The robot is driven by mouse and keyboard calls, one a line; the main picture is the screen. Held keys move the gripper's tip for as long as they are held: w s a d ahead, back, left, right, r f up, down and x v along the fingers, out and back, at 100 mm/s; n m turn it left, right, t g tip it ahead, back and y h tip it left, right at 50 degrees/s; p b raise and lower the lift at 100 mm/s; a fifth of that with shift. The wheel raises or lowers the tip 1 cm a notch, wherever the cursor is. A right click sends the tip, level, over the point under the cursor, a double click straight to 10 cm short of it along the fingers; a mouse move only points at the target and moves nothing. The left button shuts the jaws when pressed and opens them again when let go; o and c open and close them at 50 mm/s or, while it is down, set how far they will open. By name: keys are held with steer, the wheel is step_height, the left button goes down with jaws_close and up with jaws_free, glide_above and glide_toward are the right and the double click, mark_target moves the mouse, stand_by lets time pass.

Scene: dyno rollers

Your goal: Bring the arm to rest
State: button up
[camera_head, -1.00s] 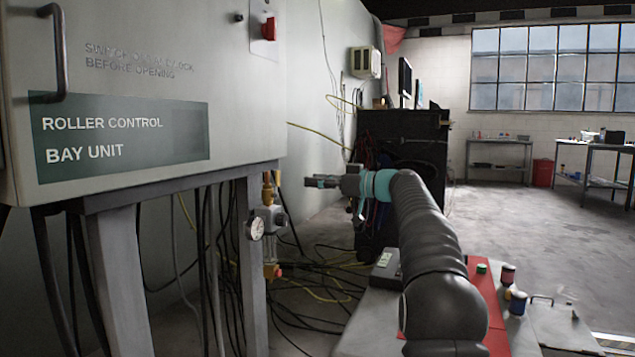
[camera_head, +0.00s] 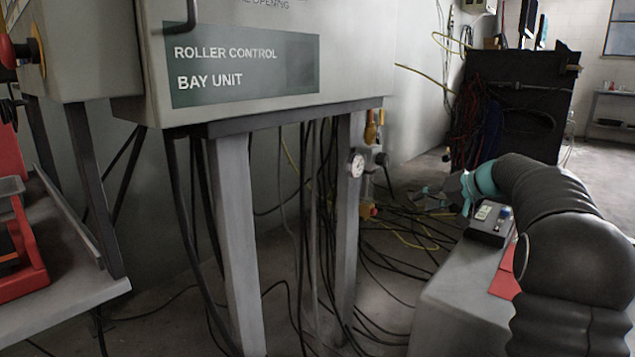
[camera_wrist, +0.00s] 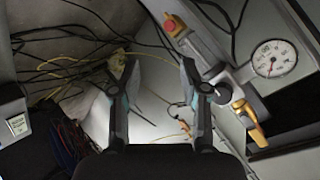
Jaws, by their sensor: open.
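My gripper (camera_head: 430,197) is at the end of my arm, right of the control cabinet's legs in the head view. It points left toward the valve and gauge assembly and looks small and dark there. In the wrist view my gripper (camera_wrist: 158,78) shows two separate fingers with nothing between them. Cables and floor lie beyond the fingertips. The pressure gauge (camera_wrist: 273,58) and a yellow valve handle (camera_wrist: 248,122) are just right of the right finger in that view, apart from it as far as I can tell.
The roller control cabinet (camera_head: 350,40) stands on legs at left centre. The gauge (camera_head: 357,164) hangs by its right leg. Loose cables cover the floor below. A small dark box (camera_head: 490,224) sits on the grey bench (camera_head: 450,300). A dark cart (camera_head: 510,105) stands behind.

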steer(key=s+a+f+g+h+p, duration=0.1)
steer(key=s+a+f+h+p, duration=0.15)
steer(key=s, duration=1.15)
steer(key=s+a+f+g+h+p, duration=0.1)
steer(key=s+a+g+h+p, duration=0.2)
steer(key=s, duration=1.1)
steer(key=s+a+f+h+p, duration=0.15)
steer(key=s+a, duration=0.35)
steer(key=s, duration=1)
steer(key=shift+n+t, duration=0.5)
steer(key=shift+t, duration=0.1)
steer(key=s+r, duration=0.1)
steer(key=s+a+r+p, duration=0.1)
steer(key=a+r, duration=0.1)
steer(key=r, duration=0.1)
steer(key=shift+s+a+p, duration=0.1)
steer(key=shift+s+p, duration=0.2)
steer(key=shift+s, duration=0.1)
